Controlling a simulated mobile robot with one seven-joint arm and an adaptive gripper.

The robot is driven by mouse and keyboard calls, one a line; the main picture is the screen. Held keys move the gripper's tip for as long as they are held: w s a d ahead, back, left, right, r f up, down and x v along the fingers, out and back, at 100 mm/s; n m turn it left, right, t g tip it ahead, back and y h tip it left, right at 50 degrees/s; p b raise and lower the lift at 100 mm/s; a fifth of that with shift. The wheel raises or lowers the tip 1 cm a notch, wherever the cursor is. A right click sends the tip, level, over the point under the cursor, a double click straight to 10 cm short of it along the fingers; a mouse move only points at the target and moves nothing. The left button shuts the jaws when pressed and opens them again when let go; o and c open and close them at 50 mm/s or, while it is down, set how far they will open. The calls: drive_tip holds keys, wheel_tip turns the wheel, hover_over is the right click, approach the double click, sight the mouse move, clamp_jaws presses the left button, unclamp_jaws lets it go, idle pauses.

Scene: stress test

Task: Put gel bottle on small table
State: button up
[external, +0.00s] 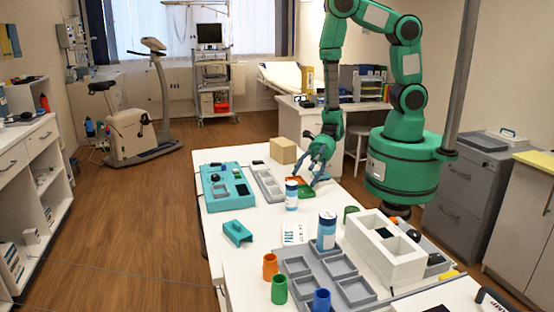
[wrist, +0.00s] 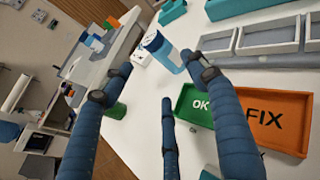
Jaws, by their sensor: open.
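A white and blue bottle (external: 291,200) stands upright on the long white table (external: 262,222). A larger blue and white bottle (external: 326,240) stands nearer the camera; I cannot tell which is the gel bottle. My gripper (external: 318,178) is low over the table, just beyond the smaller bottle. In the wrist view a blue and white bottle (wrist: 163,52) shows past my open, empty gripper (wrist: 165,85), apart from the fingers. I cannot tell which surface is the small table; a white desk (external: 290,115) stands at the back.
A green OK tray (wrist: 192,105) and an orange FIX tray (wrist: 270,120) lie beside my fingers. Grey trays (external: 300,268), a white divided box (external: 372,246), coloured cups (external: 270,267) and a teal block (external: 238,233) also stand on the table. Open floor lies left.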

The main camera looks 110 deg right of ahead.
drive_tip(key=b, duration=0.1)
approach(294, 193)
drive_tip(key=shift+w+a+f, duration=0.45)
drive_tip(key=shift+w+f, duration=0.15)
drive_tip(key=shift+f, duration=0.05)
drive_tip(key=shift+w+a+f, duration=0.45)
drive_tip(key=shift+w+f, duration=0.2)
drive_tip(key=shift+b+x, duration=0.75)
drive_tip(key=shift+x, duration=1.85)
drive_tip(key=shift+c, duration=0.2)
drive_tip(key=c, duration=1.1)
drive_tip(key=shift+r, duration=0.15)
